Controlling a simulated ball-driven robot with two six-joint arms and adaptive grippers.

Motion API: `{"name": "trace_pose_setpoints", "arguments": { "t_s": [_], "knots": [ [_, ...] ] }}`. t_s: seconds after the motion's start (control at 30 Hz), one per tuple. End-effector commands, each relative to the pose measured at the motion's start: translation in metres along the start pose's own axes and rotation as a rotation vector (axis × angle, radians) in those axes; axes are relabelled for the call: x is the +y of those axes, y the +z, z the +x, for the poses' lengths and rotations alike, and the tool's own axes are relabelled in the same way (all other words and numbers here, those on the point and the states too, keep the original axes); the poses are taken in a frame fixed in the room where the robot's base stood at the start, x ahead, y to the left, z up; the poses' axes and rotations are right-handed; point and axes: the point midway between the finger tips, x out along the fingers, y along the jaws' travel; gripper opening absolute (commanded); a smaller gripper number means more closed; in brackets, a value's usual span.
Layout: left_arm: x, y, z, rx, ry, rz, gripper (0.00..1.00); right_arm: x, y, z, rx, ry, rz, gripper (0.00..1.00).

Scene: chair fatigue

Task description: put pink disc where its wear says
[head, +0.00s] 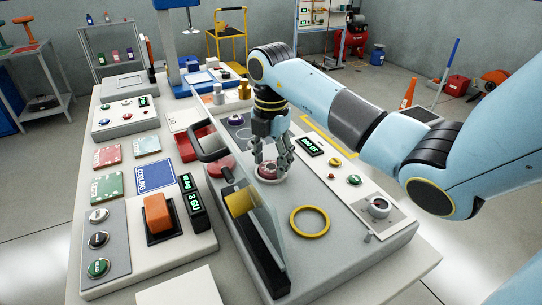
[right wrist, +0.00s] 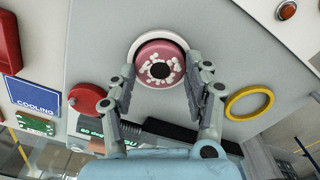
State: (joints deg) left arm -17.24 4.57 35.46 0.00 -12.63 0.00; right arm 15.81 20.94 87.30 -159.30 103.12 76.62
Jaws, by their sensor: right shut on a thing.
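The pink disc (head: 268,171) sits at a round white-rimmed seat on the grey machine top, in the middle of the head view. In the right wrist view the pink disc (right wrist: 160,62) shows a dark centre with white patches scattered around it. My right gripper (head: 270,163) reaches down over it from above. In the right wrist view its fingers (right wrist: 160,80) are at either side of the disc and shut on it. The disc appears level, within the white rim; I cannot tell whether it is lifted. My left gripper is not in view.
A clear upright guard (head: 264,215) with a black handle stands left of the disc. A yellow ring (head: 310,222) lies to its right front. A blue COOLING sign (head: 156,176), red and green plates, an orange switch (head: 158,212) and lit displays lie left. A purple disc (head: 236,119) is behind.

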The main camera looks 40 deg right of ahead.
Motion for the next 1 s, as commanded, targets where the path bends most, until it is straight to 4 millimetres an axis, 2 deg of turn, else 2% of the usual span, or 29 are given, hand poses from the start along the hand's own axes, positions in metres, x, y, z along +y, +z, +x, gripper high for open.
{"name": "trace_pose_setpoints", "arguments": {
  "t_s": [0.8,1.0],
  "knots": [
    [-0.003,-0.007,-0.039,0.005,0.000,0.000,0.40,0.000,0.000,-0.045,-0.001,0.001,0.000,0.20],
    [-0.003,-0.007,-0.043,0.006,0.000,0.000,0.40,0.000,0.000,-0.050,-0.001,0.001,0.000,0.20]
  ]
}}
